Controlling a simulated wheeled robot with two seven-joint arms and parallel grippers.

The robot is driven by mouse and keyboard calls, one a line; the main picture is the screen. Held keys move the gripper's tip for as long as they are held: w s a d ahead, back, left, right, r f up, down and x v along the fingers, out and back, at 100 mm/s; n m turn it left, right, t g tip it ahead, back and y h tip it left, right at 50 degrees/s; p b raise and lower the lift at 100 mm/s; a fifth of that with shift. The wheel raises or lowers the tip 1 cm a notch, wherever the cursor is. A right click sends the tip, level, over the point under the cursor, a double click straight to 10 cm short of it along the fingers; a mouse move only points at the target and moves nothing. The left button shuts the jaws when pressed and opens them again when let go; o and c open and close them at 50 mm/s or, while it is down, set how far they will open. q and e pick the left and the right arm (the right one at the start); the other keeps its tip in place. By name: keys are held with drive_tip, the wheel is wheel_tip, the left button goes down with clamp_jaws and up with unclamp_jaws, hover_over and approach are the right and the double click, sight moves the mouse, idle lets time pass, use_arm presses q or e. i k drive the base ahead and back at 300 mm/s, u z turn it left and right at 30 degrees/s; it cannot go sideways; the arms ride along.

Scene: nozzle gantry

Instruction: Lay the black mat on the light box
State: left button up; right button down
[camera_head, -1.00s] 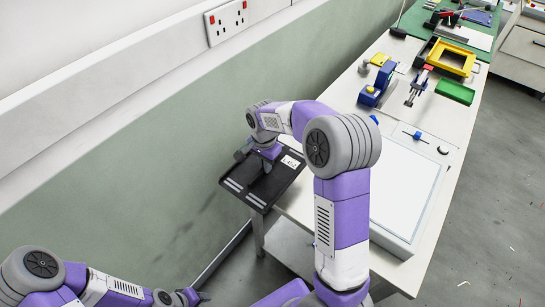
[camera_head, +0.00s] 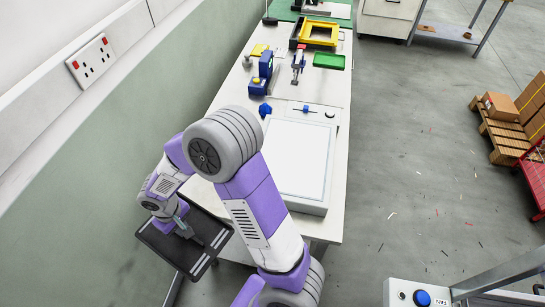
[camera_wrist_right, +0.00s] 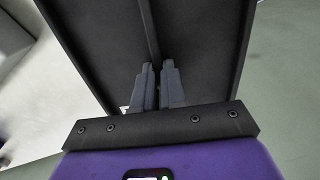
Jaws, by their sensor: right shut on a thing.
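The black mat (camera_head: 157,243) is a flat dark rectangle with raised edges and pale marks near its corners. It hangs off the near left corner of the bench, low in the head view. My right gripper (camera_head: 188,231) is shut on it from above, near its middle. In the right wrist view the two grey fingers (camera_wrist_right: 157,90) close on a raised ridge of the mat (camera_wrist_right: 196,40). The light box (camera_head: 298,160) lies on the bench with a bare white top, to the right of the mat and partly behind my right arm. My left gripper is out of view.
A small control panel (camera_head: 303,112) adjoins the light box's far edge. A small blue part (camera_head: 265,109), a blue device (camera_head: 262,72), a green tray (camera_head: 328,61) and a yellow frame (camera_head: 320,34) stand farther along the bench (camera_head: 225,95). The wall (camera_head: 110,130) is close on the left.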

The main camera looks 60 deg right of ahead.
sight(294, 154)
drive_tip(key=u, duration=0.05)
drive_tip(key=k, duration=0.1)
drive_tip(key=z, duration=1.4)
drive_tip(key=i, duration=0.5)
drive_tip(key=u, duration=0.05)
